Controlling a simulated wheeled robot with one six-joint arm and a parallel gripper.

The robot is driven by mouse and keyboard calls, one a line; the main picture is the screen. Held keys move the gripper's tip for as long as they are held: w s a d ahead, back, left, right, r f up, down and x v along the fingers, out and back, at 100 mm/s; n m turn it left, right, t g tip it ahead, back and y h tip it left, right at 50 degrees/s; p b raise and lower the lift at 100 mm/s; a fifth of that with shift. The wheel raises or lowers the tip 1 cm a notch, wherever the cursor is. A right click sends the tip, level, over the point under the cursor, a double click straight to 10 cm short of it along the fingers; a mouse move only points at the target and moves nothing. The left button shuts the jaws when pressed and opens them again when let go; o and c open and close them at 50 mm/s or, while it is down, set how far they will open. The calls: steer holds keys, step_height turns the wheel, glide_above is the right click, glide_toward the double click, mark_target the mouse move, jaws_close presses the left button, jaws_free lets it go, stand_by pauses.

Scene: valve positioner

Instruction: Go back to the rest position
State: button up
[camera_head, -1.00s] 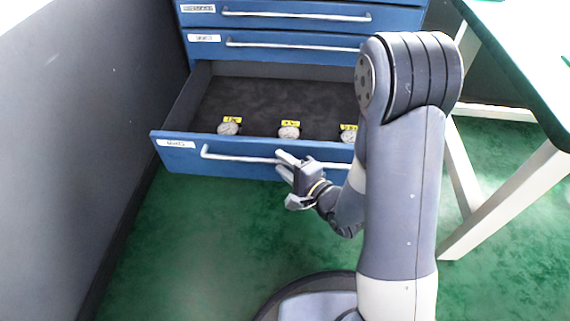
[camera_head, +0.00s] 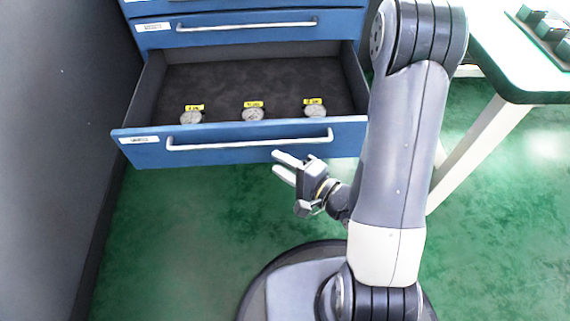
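My gripper (camera_head: 281,164) is in front of the open bottom drawer (camera_head: 240,160), just below the right part of its silver handle (camera_head: 235,142). Its two light fingers point left and stand apart with nothing between them. It appears clear of the handle. The drawer is pulled out and holds three round gauges with yellow tags: a left one (camera_head: 191,118), a middle one (camera_head: 252,114) and a right one (camera_head: 315,110). My arm covers the area right of the drawer.
A closed blue drawer (camera_head: 240,32) is above the open one. A white table (camera_head: 500,60) stands at the right, with dark green blocks (camera_head: 545,30) on it. A dark grey wall (camera_head: 60,130) is at the left. Green floor (camera_head: 180,220) is clear in front of the drawer.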

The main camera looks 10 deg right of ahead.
steer(key=shift+s+d+r, duration=0.1)
steer(key=shift+s+d, duration=0.1)
steer(key=shift+s, duration=0.05)
steer(key=shift+w+a, duration=0.1)
stand_by(0.5)
steer(key=b+x, duration=0.1)
steer(key=x, duration=0.9)
steer(key=shift+w+a, duration=0.15)
steer(key=shift+w, duration=0.15)
